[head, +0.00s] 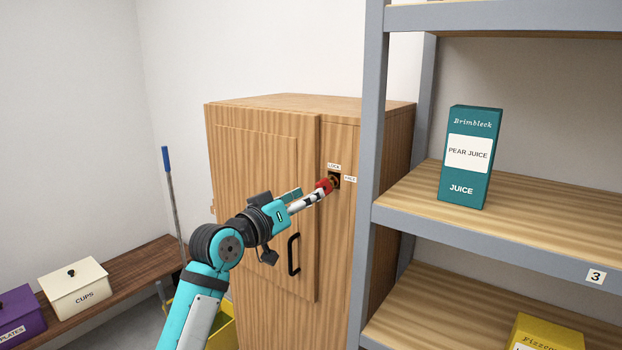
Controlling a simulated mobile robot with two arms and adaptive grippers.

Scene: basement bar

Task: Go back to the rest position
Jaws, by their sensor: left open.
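My left arm comes in from the bottom, and its left gripper (322,187) is at the lock (335,181) on the front of the wooden cabinet (262,260). The gripper is open, its tip right in front of the lock and covering part of it. Something red shows at the tip; I cannot tell whether it belongs to the lock or to the fingers, nor whether they touch. The small label above the lock reads "LOCK"; another label sits at its right. The cabinet door with its black handle (294,254) looks closed. My right gripper is out of view.
A grey shelf unit (373,130) stands close at the right, with a teal juice carton (470,185) and a yellow package (545,335). At the left, a wooden bench (130,264) holds a cream box (73,288) and a purple box (20,315). A blue-handled pole (172,195) leans nearby.

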